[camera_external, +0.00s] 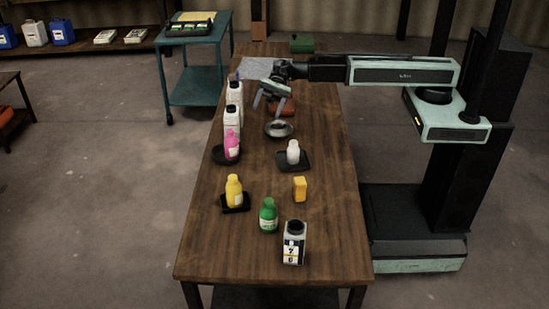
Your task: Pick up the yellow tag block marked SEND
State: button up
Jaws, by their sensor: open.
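A small upright yellow block (299,188), likely the tag block, stands on the wooden table (205,250) right of the middle. Its marking is too small to read. My gripper (269,107) is open, with its fingers pointing down over the far part of the table. It is well beyond the yellow block and a little to its left, apart from it.
A white bottle (293,152) on a black tray stands beyond the block. A yellow bottle (234,190), green bottle (268,214) and numbered container (294,245) stand around it. Bare wood lies right of the block.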

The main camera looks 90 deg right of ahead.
jog(key=s+a+f+n+g+b, duration=0.1)
jog(key=s+a+f+g+b, duration=0.25)
jog(key=s+a+f, duration=0.3)
jog(key=g+h+b, duration=0.3)
jog(key=b, duration=0.4)
send_near(301, 188)
jog(key=x, duration=0.2)
jog(key=shift+s+a+f+t, duration=0.15)
jog(key=shift+s+a+t, duration=0.1)
jog(key=shift+a, duration=0.05)
jog(key=b+x, duration=0.3)
jog(key=x, duration=0.4)
jog(key=shift+a+f, duration=0.15)
jog(key=shift+a, duration=0.25)
grip_shut()
notch_tip(301, 188, up, 10)
jog(key=p, duration=1)
